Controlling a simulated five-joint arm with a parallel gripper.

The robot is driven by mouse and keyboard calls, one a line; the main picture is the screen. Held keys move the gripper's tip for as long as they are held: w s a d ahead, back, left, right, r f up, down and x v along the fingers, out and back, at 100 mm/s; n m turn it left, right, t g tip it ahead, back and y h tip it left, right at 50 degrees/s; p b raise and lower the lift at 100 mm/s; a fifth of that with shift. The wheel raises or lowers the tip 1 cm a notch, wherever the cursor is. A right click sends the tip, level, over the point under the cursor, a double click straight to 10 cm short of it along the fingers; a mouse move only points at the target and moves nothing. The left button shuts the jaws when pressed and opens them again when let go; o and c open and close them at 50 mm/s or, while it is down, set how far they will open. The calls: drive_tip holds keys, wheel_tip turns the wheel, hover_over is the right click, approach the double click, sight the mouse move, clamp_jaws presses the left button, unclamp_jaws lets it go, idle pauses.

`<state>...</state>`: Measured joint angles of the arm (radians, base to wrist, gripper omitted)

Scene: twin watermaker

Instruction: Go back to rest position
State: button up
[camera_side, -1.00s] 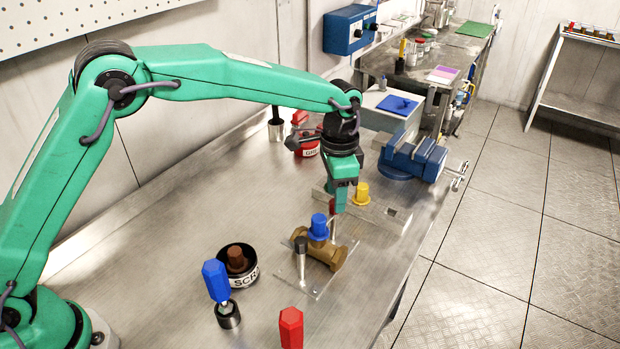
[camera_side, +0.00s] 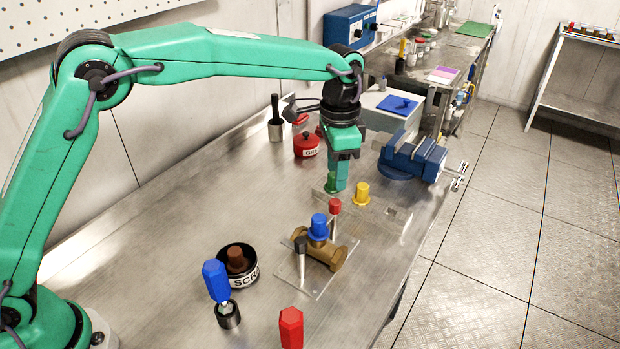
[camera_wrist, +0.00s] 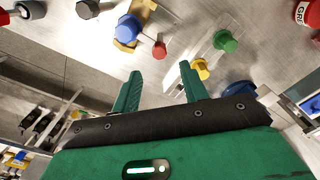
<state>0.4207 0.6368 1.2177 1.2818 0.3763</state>
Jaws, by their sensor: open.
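My gripper (camera_side: 340,188) hangs from the raised arm above the back middle of the bench, pointing down. In the wrist view its two green fingers (camera_wrist: 161,82) stand apart with nothing between them. A brass valve body (camera_side: 327,256) with a blue cap (camera_side: 319,227) sits on a clear plate in front of the gripper. A small red knob (camera_side: 334,206) stands just behind the blue cap, apart from the fingers. The blue cap (camera_wrist: 129,29) and red knob (camera_wrist: 158,49) also show in the wrist view.
A yellow cap (camera_side: 361,193) and a green cap (camera_wrist: 225,41) stand near the gripper. A blue vise (camera_side: 414,158) is to the right and a red pot (camera_side: 306,145) is behind. A black bowl (camera_side: 251,275) and blue-handled tool (camera_side: 217,281) stand at the front. The bench's left side is clear.

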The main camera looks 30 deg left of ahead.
drive_tip(key=s+a+r+n+t, duration=0.3)
drive_tip(key=s+a+r+n, duration=0.1)
drive_tip(key=s+a+r, duration=0.85)
drive_tip(key=s+a+f+n+t, duration=0.1)
drive_tip(key=s+a+f+n, duration=0.1)
drive_tip(key=s+a, duration=0.3)
drive_tip(key=s+a+f+n+t, duration=0.1)
drive_tip(key=s+a+f+n, duration=0.2)
drive_tip(key=s, duration=0.8)
drive_tip(key=shift+s+a+f+t, duration=0.2)
drive_tip(key=shift+a+t, duration=0.1)
drive_tip(key=shift+a, duration=0.9)
drive_tip(key=shift+w, duration=0.15)
